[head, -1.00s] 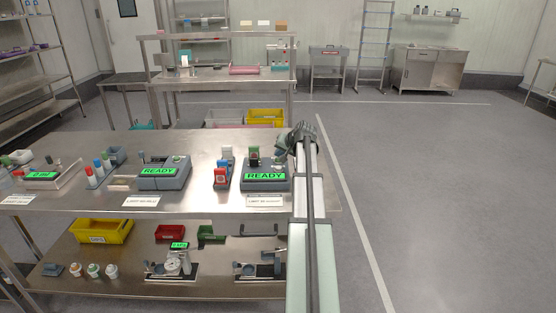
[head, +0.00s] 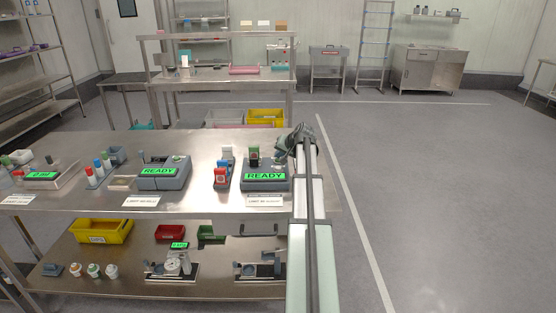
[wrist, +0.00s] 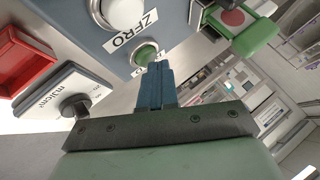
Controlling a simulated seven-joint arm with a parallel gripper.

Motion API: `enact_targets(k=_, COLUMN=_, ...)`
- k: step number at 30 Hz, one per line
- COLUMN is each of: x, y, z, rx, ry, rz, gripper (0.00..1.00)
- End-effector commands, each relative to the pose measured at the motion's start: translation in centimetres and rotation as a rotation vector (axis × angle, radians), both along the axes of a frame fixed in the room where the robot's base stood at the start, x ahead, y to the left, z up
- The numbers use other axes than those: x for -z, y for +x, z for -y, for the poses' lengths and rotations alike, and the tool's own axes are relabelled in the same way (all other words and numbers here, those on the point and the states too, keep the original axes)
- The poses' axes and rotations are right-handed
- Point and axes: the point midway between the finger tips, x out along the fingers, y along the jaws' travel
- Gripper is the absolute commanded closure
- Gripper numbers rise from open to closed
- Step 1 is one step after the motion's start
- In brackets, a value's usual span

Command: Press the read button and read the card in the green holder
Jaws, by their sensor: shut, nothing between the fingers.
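My gripper (wrist: 154,68) is shut and empty. In the wrist view its blue fingertips are at the lower edge of a small green button (wrist: 146,52) on a blue-grey panel; I cannot tell whether they touch it. The white label by this button is mostly covered. The green holder (wrist: 258,38) with a card bearing a red disc (wrist: 233,17) stands at the upper right. In the head view the green holder (head: 253,158) stands at the back of the meter (head: 281,184), whose green display (head: 265,177) reads READY. My gripper is just right of it.
A large white button (wrist: 122,12) labelled ZERO sits beyond the green one. A black knob (wrist: 76,105) and a red holder (wrist: 22,60) are at the left. In the head view the red holder (head: 221,177) stands left of the meter, and a second READY device (head: 176,178) is farther left.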

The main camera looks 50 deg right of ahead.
Motion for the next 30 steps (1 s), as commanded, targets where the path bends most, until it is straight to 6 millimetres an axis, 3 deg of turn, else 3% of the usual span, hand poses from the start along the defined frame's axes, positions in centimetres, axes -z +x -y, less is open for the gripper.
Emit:
enact_targets(k=20, x=0.4, y=0.0, z=0.0, rx=-0.001, ry=0.001, rz=-0.002, gripper=1.0)
enact_targets(k=30, x=-0.7, y=0.0, z=0.0, rx=-0.001, ry=0.001, rz=-0.002, gripper=1.0)
